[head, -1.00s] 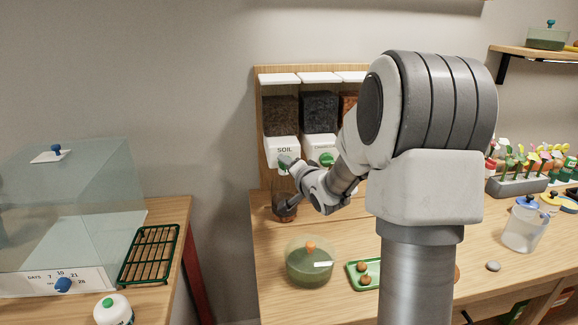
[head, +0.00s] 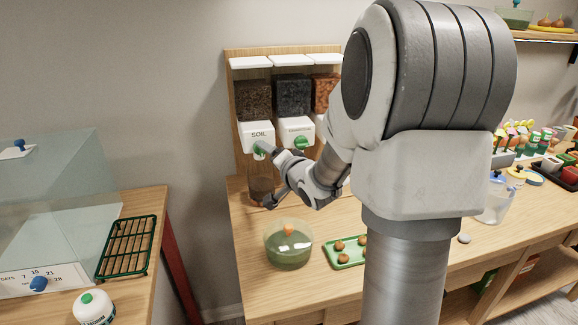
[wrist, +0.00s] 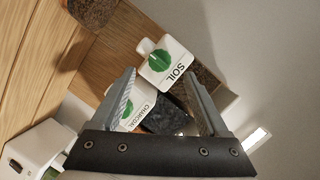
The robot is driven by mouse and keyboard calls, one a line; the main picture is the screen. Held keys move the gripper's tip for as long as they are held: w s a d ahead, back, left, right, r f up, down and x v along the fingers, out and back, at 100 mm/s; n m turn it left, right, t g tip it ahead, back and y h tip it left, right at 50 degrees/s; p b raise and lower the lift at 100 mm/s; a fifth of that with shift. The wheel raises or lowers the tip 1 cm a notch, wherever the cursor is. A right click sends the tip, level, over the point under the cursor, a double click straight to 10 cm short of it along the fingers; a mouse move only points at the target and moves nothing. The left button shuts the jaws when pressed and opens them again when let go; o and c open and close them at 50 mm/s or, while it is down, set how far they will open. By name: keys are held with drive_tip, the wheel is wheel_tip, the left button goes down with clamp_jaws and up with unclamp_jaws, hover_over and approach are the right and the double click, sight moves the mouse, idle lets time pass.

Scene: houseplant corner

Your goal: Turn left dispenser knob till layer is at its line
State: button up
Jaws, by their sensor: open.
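The left dispenser has a white front marked SOIL (head: 258,134), with a dark brown fill in its clear bin above. Its green knob (wrist: 160,60) shows in the wrist view just beyond my fingertips, roughly in line with the gap between them. My gripper (wrist: 161,76) is open and empty; I cannot tell any contact with the knob. In the head view one finger is close to the knob and partly covers it. A clear jar (head: 261,178) with brownish contents stands below the SOIL outlet, partly behind my gripper. Its layer and line cannot be made out.
The charcoal dispenser (head: 294,131) with its green knob is directly right of SOIL; a third is partly hidden by my arm. A green glass bowl (head: 289,250) and a green tray (head: 340,262) stand in front. A glass case and rack (head: 127,248) are left.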

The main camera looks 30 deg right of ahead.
drive_tip(key=v, duration=1.1)
drive_tip(key=shift+s+p, duration=0.35)
drive_tip(key=shift+w+a, duration=0.1)
